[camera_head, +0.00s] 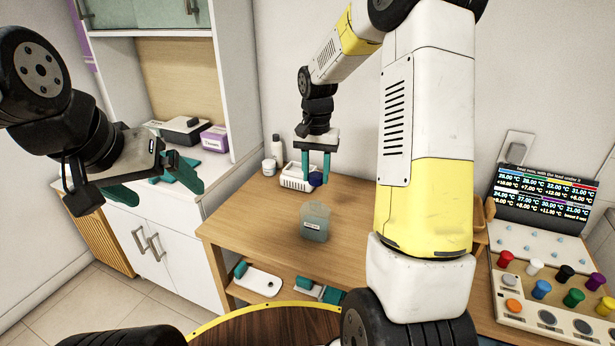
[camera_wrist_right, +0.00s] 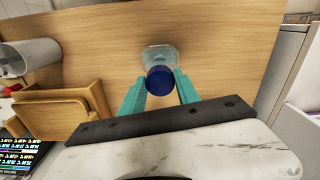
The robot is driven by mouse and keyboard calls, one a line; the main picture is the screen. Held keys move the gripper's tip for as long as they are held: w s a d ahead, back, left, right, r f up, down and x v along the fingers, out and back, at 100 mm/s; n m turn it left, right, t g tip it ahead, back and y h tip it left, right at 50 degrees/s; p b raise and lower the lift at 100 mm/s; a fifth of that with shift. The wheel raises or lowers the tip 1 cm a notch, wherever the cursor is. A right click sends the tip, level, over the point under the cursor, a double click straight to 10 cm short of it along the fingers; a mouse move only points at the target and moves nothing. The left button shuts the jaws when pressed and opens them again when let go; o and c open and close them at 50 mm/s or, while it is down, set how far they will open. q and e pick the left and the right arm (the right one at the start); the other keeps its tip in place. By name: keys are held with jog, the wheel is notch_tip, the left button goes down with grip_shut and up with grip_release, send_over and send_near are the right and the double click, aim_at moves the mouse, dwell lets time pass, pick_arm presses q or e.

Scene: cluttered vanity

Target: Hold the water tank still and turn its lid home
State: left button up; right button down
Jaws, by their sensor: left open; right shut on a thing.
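The water tank (camera_head: 314,223) is a small translucent grey-green container standing upright on the wooden table. My right gripper (camera_head: 317,172) points down above it, shut on the round blue lid (camera_head: 314,180). The lid is held clear above the tank, with a gap between them. In the right wrist view, the lid (camera_wrist_right: 160,81) sits between the teal fingers and partly covers the tank (camera_wrist_right: 157,55) below. My left gripper (camera_head: 152,184) is open and empty at the far left, away from the tank. The tank's top opening is hard to make out.
A white basket (camera_head: 298,178) and white bottles (camera_head: 268,166) stand behind the tank. A board with coloured knobs (camera_head: 550,290) and a display (camera_head: 548,200) are at the right. A lower shelf holds a white tray (camera_head: 258,281).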

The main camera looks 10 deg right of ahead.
aim_at(315, 203)
dwell(0.3)
jog(key=shift+f, duration=2.8)
jog(key=shift+f, duration=1.3)
jog(key=c, duration=0.8)
grip_release()
jog(key=shift+o, duration=0.2)
jog(key=o, duration=0.4)
jog(key=shift+o, duration=0.2)
jog(key=shift+r, duration=3.5)
